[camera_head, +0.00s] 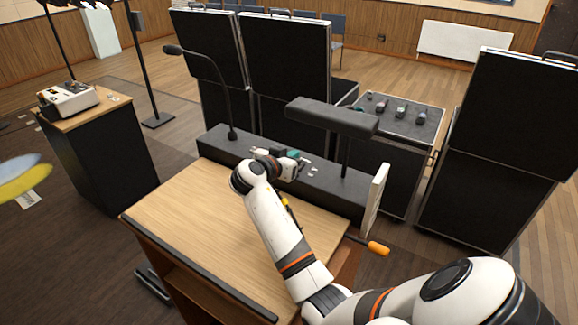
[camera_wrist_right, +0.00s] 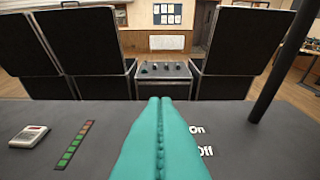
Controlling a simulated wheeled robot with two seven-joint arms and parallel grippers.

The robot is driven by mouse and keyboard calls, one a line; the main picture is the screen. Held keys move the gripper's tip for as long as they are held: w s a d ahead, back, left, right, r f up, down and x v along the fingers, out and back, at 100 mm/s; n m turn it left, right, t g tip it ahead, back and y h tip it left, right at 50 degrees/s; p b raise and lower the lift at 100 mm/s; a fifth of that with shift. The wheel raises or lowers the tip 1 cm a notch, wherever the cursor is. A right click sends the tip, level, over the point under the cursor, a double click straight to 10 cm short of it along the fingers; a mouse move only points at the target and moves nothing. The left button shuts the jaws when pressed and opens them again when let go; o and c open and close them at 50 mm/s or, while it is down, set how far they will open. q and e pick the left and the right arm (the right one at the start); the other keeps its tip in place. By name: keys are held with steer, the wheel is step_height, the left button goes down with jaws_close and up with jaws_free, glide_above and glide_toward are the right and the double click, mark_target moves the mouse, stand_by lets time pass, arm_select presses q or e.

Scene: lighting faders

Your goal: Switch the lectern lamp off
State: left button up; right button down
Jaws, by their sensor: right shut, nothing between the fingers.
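The lectern lamp is a dark bar-shaped head (camera_head: 331,115) on a thin post above the lectern's dark rear ledge (camera_head: 333,196); its post (camera_wrist_right: 281,65) shows at the right of the right wrist view. White "On" (camera_wrist_right: 197,130) and "Off" (camera_wrist_right: 205,151) labels are on the ledge, just right of my fingers. No switch can be made out beside them; my fingers may hide it. My right gripper (camera_head: 299,154), with teal fingers also seen in the wrist view (camera_wrist_right: 160,99), is shut and empty over the ledge. I cannot tell whether it touches anything. My left gripper is not in view.
A gooseneck microphone (camera_head: 228,95) rises from the ledge's left. A small calculator-like device (camera_wrist_right: 30,136) and a coloured strip (camera_wrist_right: 76,145) are left of my fingers. The wooden lectern top (camera_head: 195,210) is mostly bare. Black cases (camera_head: 285,55) stand behind.

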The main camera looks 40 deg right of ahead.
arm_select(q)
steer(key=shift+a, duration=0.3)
arm_select(e)
steer(key=f+v, duration=0.1)
steer(key=v, duration=0.9)
steer(key=shift+a+f, duration=0.2)
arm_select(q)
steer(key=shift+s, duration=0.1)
arm_select(e)
steer(key=shift+s, duration=0.1)
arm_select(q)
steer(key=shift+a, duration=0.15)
arm_select(e)
steer(key=shift+a, duration=0.1)
